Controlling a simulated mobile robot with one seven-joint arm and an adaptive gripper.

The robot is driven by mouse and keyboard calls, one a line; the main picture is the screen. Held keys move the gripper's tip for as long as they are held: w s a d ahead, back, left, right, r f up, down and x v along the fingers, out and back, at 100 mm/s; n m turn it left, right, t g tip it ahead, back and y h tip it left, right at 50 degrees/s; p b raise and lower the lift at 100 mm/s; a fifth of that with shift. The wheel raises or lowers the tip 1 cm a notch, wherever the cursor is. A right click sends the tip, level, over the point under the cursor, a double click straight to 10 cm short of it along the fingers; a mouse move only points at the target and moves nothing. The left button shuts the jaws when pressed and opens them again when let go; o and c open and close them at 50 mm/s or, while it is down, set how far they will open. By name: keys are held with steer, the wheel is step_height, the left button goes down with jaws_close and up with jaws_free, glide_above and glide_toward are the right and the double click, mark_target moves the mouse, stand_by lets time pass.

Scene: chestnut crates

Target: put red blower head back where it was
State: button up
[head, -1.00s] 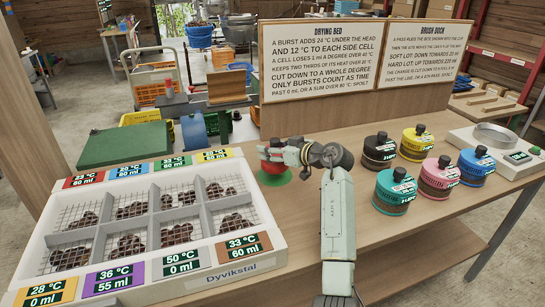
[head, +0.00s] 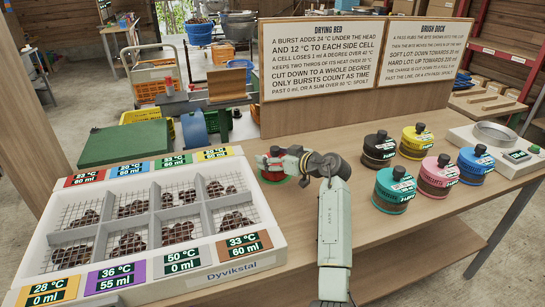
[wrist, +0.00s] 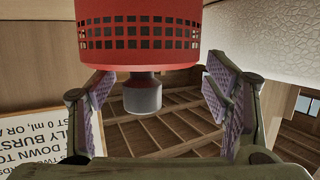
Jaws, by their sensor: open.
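The drying bed (head: 228,264) with several wire-mesh cells stands at the left. Black (head: 380,154), yellow (head: 416,145), teal (head: 394,194), pink (head: 438,182) and blue (head: 475,168) blower heads stand at the right. Signboards (head: 320,115) stand behind; bare table lies in front.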

steer(key=shift+r, duration=0.2)
steer(key=b+v, duration=0.3)
steer(key=v, duration=0.9)
steer(key=shift+s, duration=0.1)
